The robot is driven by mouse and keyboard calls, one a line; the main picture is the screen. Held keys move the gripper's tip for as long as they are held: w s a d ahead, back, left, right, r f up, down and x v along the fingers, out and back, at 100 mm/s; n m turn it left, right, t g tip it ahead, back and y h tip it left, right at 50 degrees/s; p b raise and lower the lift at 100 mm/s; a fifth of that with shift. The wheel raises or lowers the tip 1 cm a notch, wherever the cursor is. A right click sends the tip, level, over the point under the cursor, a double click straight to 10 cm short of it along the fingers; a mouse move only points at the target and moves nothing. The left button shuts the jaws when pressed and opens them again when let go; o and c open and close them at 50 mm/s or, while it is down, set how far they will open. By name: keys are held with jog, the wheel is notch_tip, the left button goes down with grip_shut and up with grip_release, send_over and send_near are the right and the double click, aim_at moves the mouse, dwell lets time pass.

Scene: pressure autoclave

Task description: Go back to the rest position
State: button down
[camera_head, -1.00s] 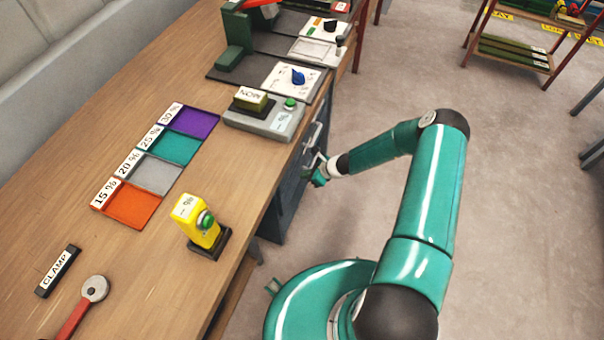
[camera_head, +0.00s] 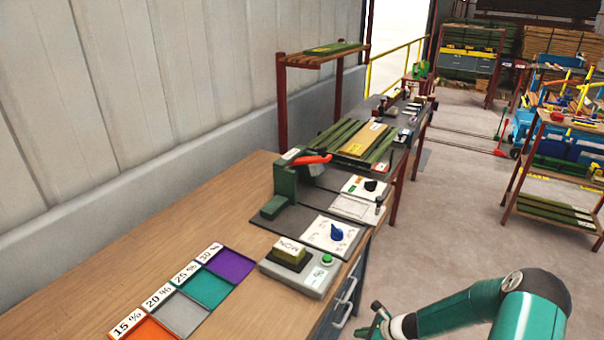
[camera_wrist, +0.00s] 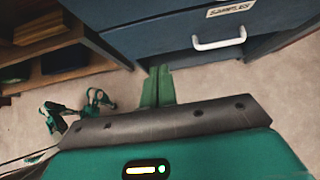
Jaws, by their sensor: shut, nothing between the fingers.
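My gripper (camera_head: 378,318) is at the lower right of the head view, beside the front of the wooden workbench (camera_head: 135,254), over the floor. In the wrist view its two green fingers (camera_wrist: 158,88) lie together, with nothing held between them. They point toward the blue drawer cabinet (camera_wrist: 150,40) under the bench; I cannot tell how close they are. The cabinet's drawer has a white handle (camera_wrist: 219,40) and a label reading SAMPLES. Part of my teal arm shows at the bottom right of the head view.
On the bench are a NOW block on a grey device (camera_head: 292,252), coloured trays (camera_head: 208,286), a blue-knob panel (camera_head: 332,235) and a green press (camera_head: 285,185). Farther back stand racks with lumber. A shelf (camera_head: 550,170) stands at right. Floor is clear between bench and shelf.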

jog(key=s+a+r+n+g+h, duration=0.1)
jog(key=s+a+r+n+h, duration=0.15)
jog(key=r+n, duration=0.95)
jog(key=s+a+r+n+g+h, duration=0.1)
jog(key=s+a+r+n, duration=0.2)
jog(key=r, duration=1.7)
jog(key=s+a+r+n+t+h, duration=0.2)
jog(key=s+r+n, duration=0.7)
jog(key=s+r, duration=0.8)
jog(key=s+h, duration=0.1)
jog(key=s, duration=0.2)
jog(key=shift+s+r+n+t+h, duration=0.3)
jog(key=shift+s+h, duration=0.05)
